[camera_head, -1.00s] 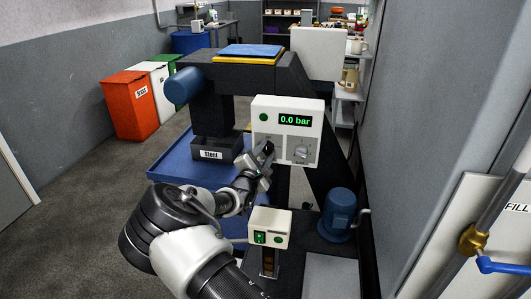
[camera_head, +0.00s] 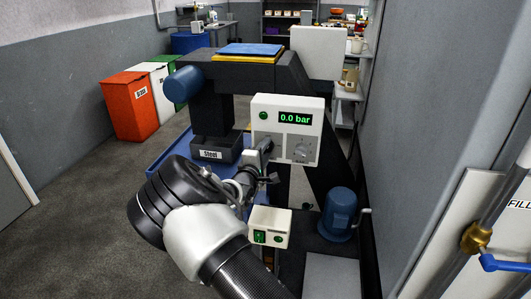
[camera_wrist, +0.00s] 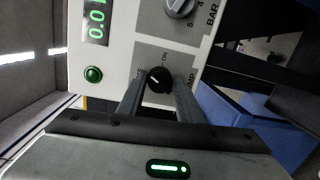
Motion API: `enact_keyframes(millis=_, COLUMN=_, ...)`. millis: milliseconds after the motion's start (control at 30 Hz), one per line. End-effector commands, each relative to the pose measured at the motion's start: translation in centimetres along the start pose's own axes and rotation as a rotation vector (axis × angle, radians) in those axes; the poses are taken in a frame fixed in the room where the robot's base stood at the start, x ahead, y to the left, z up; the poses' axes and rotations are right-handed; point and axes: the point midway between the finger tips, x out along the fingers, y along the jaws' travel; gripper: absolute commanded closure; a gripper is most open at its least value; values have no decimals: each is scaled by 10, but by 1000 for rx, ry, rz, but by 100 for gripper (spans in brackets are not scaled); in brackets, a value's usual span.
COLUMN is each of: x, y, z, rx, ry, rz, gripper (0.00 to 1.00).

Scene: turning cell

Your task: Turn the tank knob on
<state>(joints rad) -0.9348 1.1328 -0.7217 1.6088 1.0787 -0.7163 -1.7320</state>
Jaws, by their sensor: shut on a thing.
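The white control panel (camera_head: 262,103) stands on the dark machine, with a display (camera_head: 295,119) reading 0.0 bar. My gripper (camera_head: 266,146) is at the panel's lower left. In the wrist view, my gripper's fingers (camera_wrist: 159,86) are shut on a small black knob (camera_wrist: 159,77), one finger on each side. "ON" is printed near this knob, and a partly hidden label beside it ends in "MP". I cannot read the word tank. The knob's white pointer line slants between the fingers. In the head view my gripper hides the knob.
A larger grey dial (camera_wrist: 179,7) marked BAR is close beside the black knob. A green light (camera_wrist: 93,74) is on the panel. Below stand a small white switch box (camera_head: 270,222) and a blue motor (camera_head: 338,213).

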Motion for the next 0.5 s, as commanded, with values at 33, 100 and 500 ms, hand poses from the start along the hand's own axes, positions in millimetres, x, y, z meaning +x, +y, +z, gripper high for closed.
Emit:
enact_keyframes(millis=33, x=0, y=0, z=0, rx=46, ry=3, rz=-4, gripper=90)
enact_keyframes(millis=100, x=0, y=0, z=0, rx=113, ry=7, rz=-11, gripper=90)
enact_keyframes(millis=500, x=0, y=-1, z=1, rx=491, ry=31, rz=-46, gripper=90)
